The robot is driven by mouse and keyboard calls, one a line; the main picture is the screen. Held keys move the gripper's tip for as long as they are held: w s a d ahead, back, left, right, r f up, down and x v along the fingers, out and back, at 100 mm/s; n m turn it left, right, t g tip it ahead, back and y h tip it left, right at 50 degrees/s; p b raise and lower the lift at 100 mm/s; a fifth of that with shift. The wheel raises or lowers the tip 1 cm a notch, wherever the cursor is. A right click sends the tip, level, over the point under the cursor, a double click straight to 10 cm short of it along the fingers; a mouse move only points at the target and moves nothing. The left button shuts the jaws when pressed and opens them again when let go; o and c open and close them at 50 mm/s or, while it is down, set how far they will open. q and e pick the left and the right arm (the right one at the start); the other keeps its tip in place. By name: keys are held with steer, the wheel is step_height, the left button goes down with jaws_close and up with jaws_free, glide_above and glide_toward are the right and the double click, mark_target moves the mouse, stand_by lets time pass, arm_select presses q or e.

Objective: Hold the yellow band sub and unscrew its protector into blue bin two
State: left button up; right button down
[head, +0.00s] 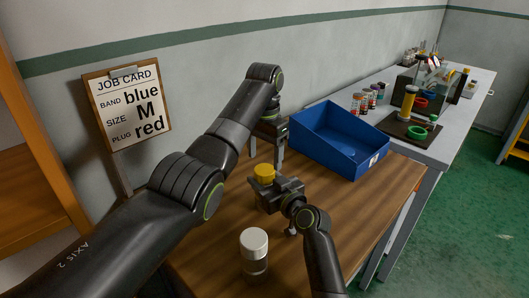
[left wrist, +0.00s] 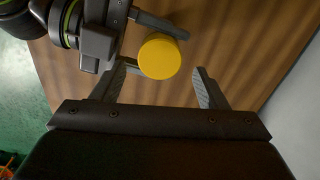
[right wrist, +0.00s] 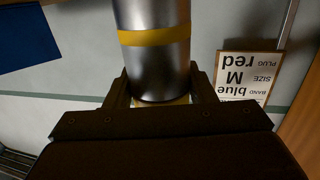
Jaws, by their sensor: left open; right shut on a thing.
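The sub (right wrist: 155,70) is a steel cylinder with a yellow band (right wrist: 155,36), shown in the right wrist view. My right gripper (head: 268,184) is shut on it; it also shows in the right wrist view (right wrist: 162,92). The yellow protector (head: 264,171) sits on top of the sub. My left gripper (head: 267,155) is open above the protector, pointing down. In the left wrist view the protector (left wrist: 164,56) shows between and just beyond the open fingertips (left wrist: 160,84). The blue bin (head: 350,157) stands behind and right on the bench; its label is too small to read.
A grey cylinder with a pale top (head: 254,250) stands on the wooden bench (head: 380,200) near the front. A job card (head: 128,103) stands at the left, reading band blue, size M, plug red. A grey table (head: 395,95) further right holds jars and coloured rings.

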mark_target(265, 169)
arm_select(q)
step_height(265, 169, up, 2)
steer(key=m, duration=0.4)
steer(key=shift+r+m, duration=0.2)
steer(key=shift+m, duration=0.5)
step_height(265, 169, down, 8)
steer(key=shift+r, duration=0.2)
steer(key=c, duration=1)
steer(key=n, duration=0.6)
